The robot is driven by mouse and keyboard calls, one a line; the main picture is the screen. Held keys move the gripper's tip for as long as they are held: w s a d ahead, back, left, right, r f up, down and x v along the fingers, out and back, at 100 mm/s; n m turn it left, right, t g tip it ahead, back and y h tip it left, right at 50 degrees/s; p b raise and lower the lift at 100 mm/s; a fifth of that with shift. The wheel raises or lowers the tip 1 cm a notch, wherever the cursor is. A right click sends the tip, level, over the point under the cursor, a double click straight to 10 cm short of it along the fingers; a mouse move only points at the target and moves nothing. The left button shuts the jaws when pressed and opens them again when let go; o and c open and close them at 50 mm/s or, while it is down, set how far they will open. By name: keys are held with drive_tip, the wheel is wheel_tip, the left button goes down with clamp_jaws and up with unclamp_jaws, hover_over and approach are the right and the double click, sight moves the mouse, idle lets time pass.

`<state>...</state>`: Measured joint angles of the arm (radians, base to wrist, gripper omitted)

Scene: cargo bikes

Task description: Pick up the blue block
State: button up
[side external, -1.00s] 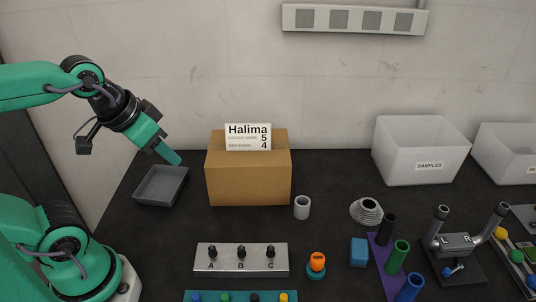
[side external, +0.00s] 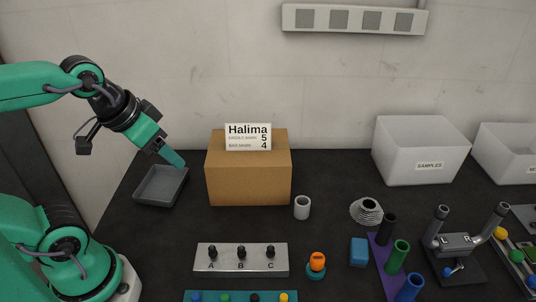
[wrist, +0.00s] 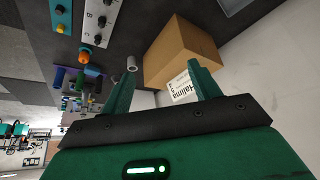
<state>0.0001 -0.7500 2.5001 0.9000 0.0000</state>
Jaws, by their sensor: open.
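The blue block (side external: 359,252) stands on the dark table at the right of the side view, just left of the purple rack. In the wrist view a small blue shape (wrist: 80,83) near the coloured tubes may be it, but I cannot tell. My gripper (side external: 172,158) is high at the left, above the grey tray and far from the block. In the wrist view its two green fingers (wrist: 163,84) are apart with nothing held between them.
A cardboard box (side external: 248,180) with a name card stands between my gripper and the block. A grey tray (side external: 161,199), a white cup (side external: 302,207), a switch panel (side external: 241,272) and an orange-topped knob (side external: 317,263) are around. The purple rack (side external: 385,262) is close to the block.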

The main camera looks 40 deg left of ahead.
drive_tip(key=w+m, duration=0.1)
drive_tip(key=m+g, duration=0.6)
drive_tip(key=m, duration=2.2)
hover_over(360, 247)
drive_tip(key=f, duration=1.6)
drive_tip(key=shift+s+a, duration=0.15)
drive_tip(key=shift+a, duration=0.15)
drive_tip(key=shift+d+f+m, duration=0.2)
drive_tip(key=shift+m, duration=0.1)
drive_tip(key=shift+d+f, duration=0.15)
drive_tip(key=shift+f, duration=3.75)
